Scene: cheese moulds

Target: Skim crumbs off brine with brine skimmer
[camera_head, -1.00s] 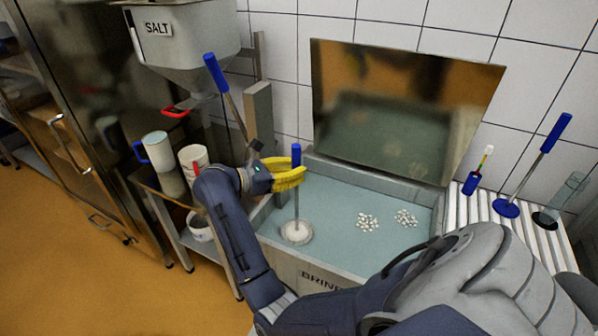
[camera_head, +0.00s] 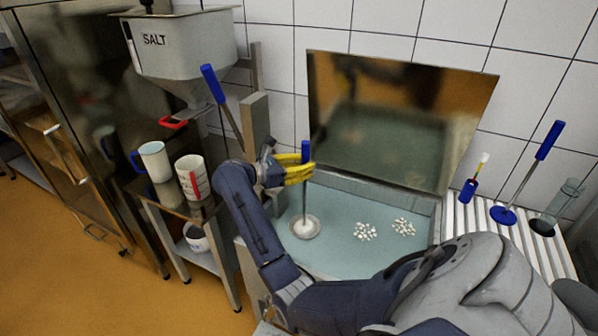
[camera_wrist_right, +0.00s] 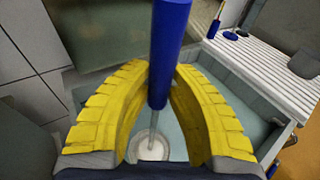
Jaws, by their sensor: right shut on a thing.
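The brine skimmer has a blue handle (camera_head: 305,152), a thin metal rod and a round pale disc (camera_head: 305,227). My right gripper (camera_head: 305,172), with yellow fingers, is shut on the blue handle; the handle is between the fingers in the wrist view (camera_wrist_right: 170,55). The skimmer stands nearly upright, its disc at the left part of the brine (camera_head: 335,205) in the tank. I cannot tell whether the disc holds crumbs or how deep it sits. Two clusters of white crumbs, one nearer (camera_head: 365,231) and one farther right (camera_head: 403,227), lie apart from the disc. My left gripper is not in view.
A reflective panel (camera_head: 395,120) stands behind the tank. A ribbed drainboard (camera_head: 480,215) at right holds blue-handled tools (camera_head: 525,180). At left are a salt hopper (camera_head: 185,50), another blue-handled tool (camera_head: 212,83), and mugs (camera_head: 155,160) on a side table.

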